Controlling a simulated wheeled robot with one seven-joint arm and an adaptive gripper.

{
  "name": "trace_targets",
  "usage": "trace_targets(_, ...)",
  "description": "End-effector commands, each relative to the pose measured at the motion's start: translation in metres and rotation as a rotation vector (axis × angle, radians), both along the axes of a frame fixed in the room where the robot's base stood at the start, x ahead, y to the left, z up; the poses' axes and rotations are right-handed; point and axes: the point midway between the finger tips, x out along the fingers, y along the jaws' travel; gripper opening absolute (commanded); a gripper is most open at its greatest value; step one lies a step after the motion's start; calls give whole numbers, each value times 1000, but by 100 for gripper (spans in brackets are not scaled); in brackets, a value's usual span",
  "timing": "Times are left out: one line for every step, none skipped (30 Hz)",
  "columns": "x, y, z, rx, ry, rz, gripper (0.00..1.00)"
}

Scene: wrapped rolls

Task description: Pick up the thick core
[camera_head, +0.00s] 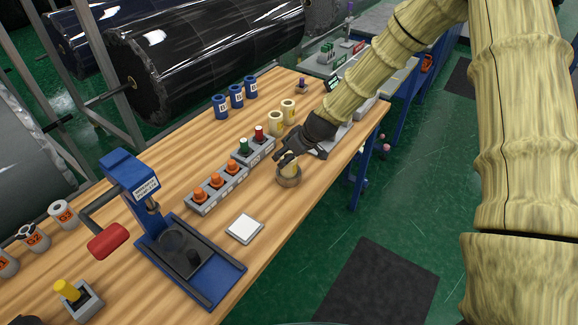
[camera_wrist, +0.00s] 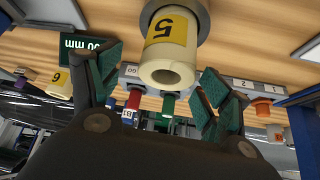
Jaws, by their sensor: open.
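A cream core (camera_head: 290,169) with a thick wall stands in a round grey-brown holder (camera_head: 289,181) near the table's right edge. In the wrist view this core (camera_wrist: 167,65) shows a yellow label with a 5 and its open end faces the camera. My gripper (camera_head: 286,157) is at the core's upper end. In the wrist view its green-padded fingers (camera_wrist: 158,80) are spread wide on either side of the core, with visible gaps. I cannot tell how far the fingers reach along it. Two more cream cores (camera_head: 276,122) (camera_head: 288,108) stand farther back.
A grey rack (camera_head: 253,150) holds green and red plugs; another (camera_head: 218,189) holds orange ones. Blue cores (camera_head: 236,96) stand behind. A blue press (camera_head: 190,258) with a red handle and a white square plate (camera_head: 244,228) are nearer. Large black rolls (camera_head: 205,55) lie beyond the table.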

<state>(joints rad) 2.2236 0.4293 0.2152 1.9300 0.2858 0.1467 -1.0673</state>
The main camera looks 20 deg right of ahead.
Motion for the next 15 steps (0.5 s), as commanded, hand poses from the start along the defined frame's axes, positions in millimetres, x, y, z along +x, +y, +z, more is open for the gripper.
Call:
trace_targets(0,1,-3,1,3,0,78)
trace_targets(1,2,-4,0,2,0,78)
trace_targets(1,3,-7,0,2,0,78)
trace_targets(1,4,-9,0,4,-1,78)
trace_targets(2,5,-11,1,3,-1,78)
trace_targets(3,6,-13,1,3,-1,78)
trace_targets(3,7,-16,1,3,0,78)
trace_targets(3,7,-18,1,4,0,78)
trace_targets(4,8,-20,0,2,0,78)
trace_targets(5,9,-22,0,2,0,78)
trace_targets(5,9,-25,0,2,-1,78)
trace_targets(8,10,-27,-1,2,0,78)
trace_targets(9,11,-29,0,1,1,78)
trace_targets(10,12,-31,0,1,1,78)
trace_targets(11,12,-34,-1,2,1,78)
